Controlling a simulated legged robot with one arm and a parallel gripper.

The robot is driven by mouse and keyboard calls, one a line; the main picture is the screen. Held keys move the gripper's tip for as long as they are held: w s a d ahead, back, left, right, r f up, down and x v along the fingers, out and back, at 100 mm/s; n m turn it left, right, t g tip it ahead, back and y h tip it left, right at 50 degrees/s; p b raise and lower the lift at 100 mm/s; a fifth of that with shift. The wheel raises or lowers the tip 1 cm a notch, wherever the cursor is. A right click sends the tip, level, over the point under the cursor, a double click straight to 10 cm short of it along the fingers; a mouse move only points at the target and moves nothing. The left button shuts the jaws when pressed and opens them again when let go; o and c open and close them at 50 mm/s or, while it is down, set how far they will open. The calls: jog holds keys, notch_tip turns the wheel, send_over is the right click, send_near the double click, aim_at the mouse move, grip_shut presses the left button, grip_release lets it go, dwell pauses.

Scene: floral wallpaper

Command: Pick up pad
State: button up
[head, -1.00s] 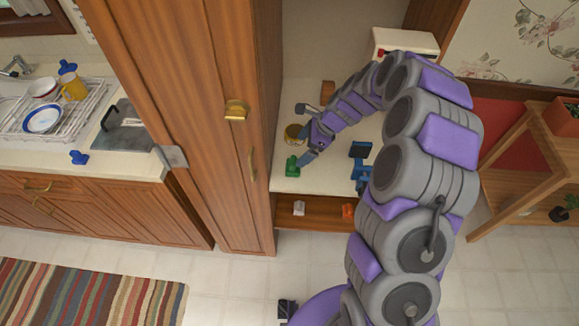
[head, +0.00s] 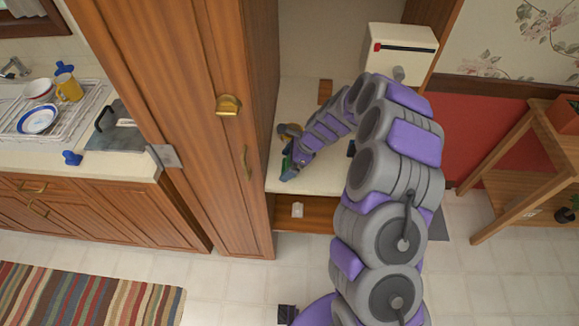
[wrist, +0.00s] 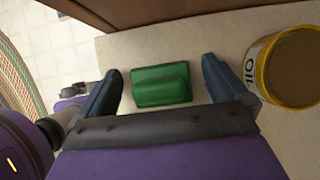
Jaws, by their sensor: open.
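A green pad-like block (wrist: 161,85), with a raised middle, lies on the pale shelf surface (wrist: 230,38) in the wrist view. I take it as the pad. My gripper (wrist: 160,66) is open, with one dark finger to the left of the block and one to the right. The block lies between the fingers, with a gap visible on each side. In the head view my gripper (head: 289,168) is at the front left of the shelf and mostly covers the block.
A yellow tin (wrist: 290,68) stands close to the right finger. A tall wooden cabinet (head: 190,110) is left of the shelf. A white box (head: 402,52) and a wooden block (head: 325,92) are further back. A small white item (head: 297,210) lies on the lower shelf.

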jog(key=shift+d+r, duration=0.1)
jog(key=shift+c, duration=0.3)
jog(key=shift+a, duration=0.4)
jog(key=c, duration=0.4)
jog(key=shift+a, duration=0.1)
jog(key=c, duration=0.3)
jog(key=shift+d, duration=0.4)
jog(key=c, duration=0.3)
jog(key=shift+c, duration=0.2)
jog(key=shift+a+r, duration=0.15)
jog(key=shift+r, duration=0.25)
notch_tip(320, 180, up, 3)
jog(key=shift+s+a+p, duration=0.1)
jog(key=shift+p, duration=0.7)
jog(key=s+r+p, duration=0.1)
jog(key=s+p, duration=0.1)
jog(key=s, duration=1.4)
jog(key=shift+d, duration=0.4)
